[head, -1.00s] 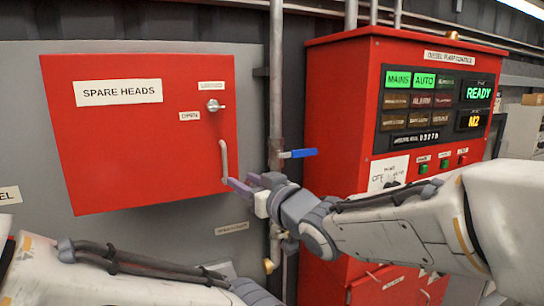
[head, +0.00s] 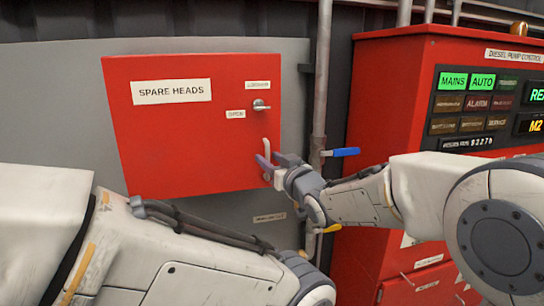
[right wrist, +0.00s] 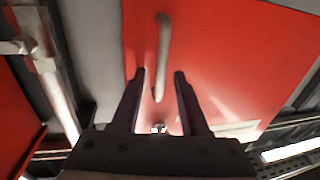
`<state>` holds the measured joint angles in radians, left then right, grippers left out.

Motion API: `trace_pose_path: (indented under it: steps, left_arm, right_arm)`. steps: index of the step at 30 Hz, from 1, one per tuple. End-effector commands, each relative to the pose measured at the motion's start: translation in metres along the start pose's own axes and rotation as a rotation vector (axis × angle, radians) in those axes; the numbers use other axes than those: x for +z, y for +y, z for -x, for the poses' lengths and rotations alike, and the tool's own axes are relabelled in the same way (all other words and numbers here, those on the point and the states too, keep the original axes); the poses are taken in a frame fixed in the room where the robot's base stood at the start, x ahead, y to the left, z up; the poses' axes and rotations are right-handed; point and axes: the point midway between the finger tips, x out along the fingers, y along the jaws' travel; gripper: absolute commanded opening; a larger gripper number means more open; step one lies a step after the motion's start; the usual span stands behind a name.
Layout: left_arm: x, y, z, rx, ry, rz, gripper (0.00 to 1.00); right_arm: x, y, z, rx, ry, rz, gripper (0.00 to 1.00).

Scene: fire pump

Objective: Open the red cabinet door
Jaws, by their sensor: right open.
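The red cabinet door (head: 180,135), labelled SPARE HEADS, is shut on the grey wall panel in the head view. Its latch knob (head: 261,105) sits at the upper right, between two small labels. The vertical grey bar handle (head: 267,150) is below it near the right edge; it also shows in the right wrist view (right wrist: 162,50). My right gripper (head: 268,168) is at the lower end of the handle. In the right wrist view its two fingers (right wrist: 158,74) are apart, with the handle's lower end between them in the picture. Whether they touch it is unclear. My left gripper is out of view.
A vertical pipe (head: 322,90) with a blue valve lever (head: 345,152) runs just right of the door, close to my right wrist. A red diesel pump control cabinet (head: 390,90) stands farther right. My left arm fills the lower left.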

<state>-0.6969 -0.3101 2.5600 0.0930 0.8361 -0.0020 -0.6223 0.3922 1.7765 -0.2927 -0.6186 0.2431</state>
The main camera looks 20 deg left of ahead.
Motion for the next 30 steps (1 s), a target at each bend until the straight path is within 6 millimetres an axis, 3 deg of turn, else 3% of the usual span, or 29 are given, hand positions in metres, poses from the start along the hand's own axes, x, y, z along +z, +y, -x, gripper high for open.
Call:
trace_pose_path:
  steps: [5,6,9,30]
  left_arm:
    - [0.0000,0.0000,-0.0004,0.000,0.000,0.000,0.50]
    - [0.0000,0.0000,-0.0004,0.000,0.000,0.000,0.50]
    - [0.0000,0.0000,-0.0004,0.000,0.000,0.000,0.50]
    - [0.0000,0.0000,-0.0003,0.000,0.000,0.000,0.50]
  right_arm:
    - [0.0004,-0.0002,0.0000,0.000,0.000,0.000,0.44]
    - [0.0004,-0.0001,0.0000,0.000,0.000,0.000,0.37]
    - [0.0004,0.0000,0.0002,0.000,0.000,0.000,0.00]
    - [0.0001,0.0008,0.0006,0.001,0.000,0.000,0.00]
